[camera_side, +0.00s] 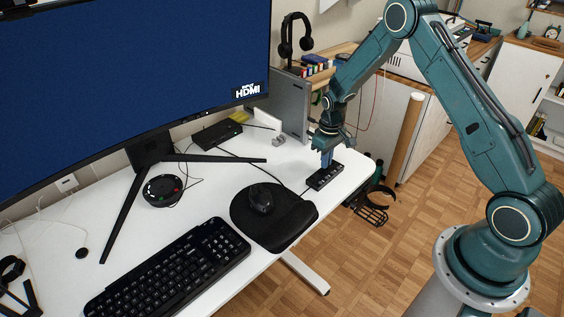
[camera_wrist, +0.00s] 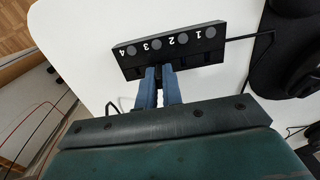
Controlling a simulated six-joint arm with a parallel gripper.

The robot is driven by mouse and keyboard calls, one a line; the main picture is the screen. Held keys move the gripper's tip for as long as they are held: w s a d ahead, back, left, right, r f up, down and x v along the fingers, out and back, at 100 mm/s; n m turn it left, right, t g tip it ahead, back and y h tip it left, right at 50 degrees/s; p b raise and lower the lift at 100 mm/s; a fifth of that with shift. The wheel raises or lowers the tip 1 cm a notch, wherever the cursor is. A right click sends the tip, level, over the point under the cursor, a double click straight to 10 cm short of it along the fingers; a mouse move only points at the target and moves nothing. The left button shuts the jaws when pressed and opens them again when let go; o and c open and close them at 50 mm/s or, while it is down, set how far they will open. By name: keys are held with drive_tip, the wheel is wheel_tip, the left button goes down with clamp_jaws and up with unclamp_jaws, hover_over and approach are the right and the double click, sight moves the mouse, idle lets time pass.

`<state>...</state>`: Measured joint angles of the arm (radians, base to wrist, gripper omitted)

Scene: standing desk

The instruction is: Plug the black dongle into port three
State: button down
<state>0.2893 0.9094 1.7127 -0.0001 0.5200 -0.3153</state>
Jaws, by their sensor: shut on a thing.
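The black hub (camera_wrist: 172,48) lies on the white desk, with grey round buttons and white numbers 4, 3, 2, 1 from left to right. It also shows in the side view (camera_side: 321,180) near the desk's right edge. My gripper (camera_wrist: 162,72) has its blue fingers at the hub's near face, in line with number 3; it shows above the hub in the side view (camera_side: 326,163). It is shut on the black dongle (camera_wrist: 158,74), a small dark piece between the fingertips, mostly hidden. I cannot tell whether the dongle is inside the port or just in front of it.
A black cable (camera_wrist: 250,37) leaves the hub's right end. The mouse (camera_side: 261,199) on its black pad (camera_side: 290,222) lies left of the hub, with the keyboard (camera_side: 170,270) farther left. A grey box (camera_side: 291,105) and headphone stand are behind. The desk edge is close on the right.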

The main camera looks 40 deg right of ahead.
drive_tip(key=shift+f, duration=0.15)
drive_tip(key=c, duration=1.5)
unclamp_jaws()
wheel_tip(320, 180, up, 14)
drive_tip(key=shift+f, duration=0.1)
